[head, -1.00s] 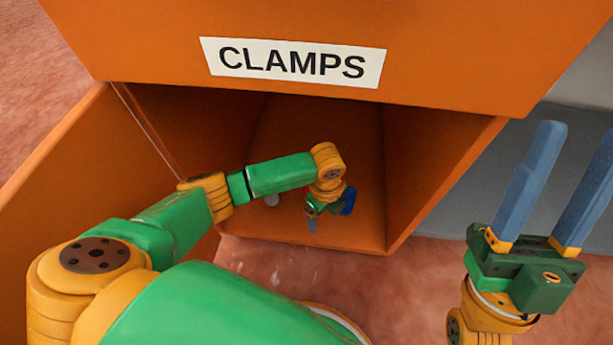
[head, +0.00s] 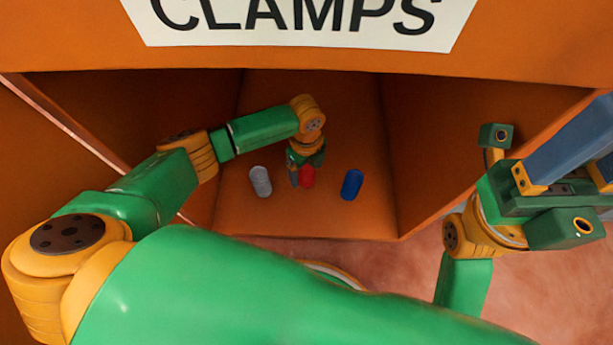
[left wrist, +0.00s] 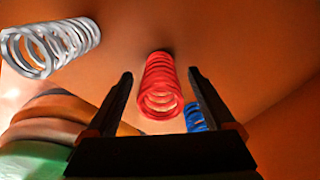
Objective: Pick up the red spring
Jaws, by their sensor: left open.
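The red spring (head: 307,177) stands in the orange bin, partly hidden by my left gripper (head: 301,178) in the head view. In the left wrist view the red spring (left wrist: 161,86) lies ahead, between the two dark fingers of my left gripper (left wrist: 160,95). The fingers are open on either side of it, and I see a gap on both sides. My right gripper (head: 590,150) is at the right edge of the head view, with its blue fingers spread apart and partly cut off. I see nothing between them.
A grey spring (head: 260,181) stands left of the red one and a blue spring (head: 352,184) right of it. They also show in the wrist view, grey (left wrist: 50,45) and blue (left wrist: 195,118). Orange walls enclose the bin below the CLAMPS label (head: 300,18).

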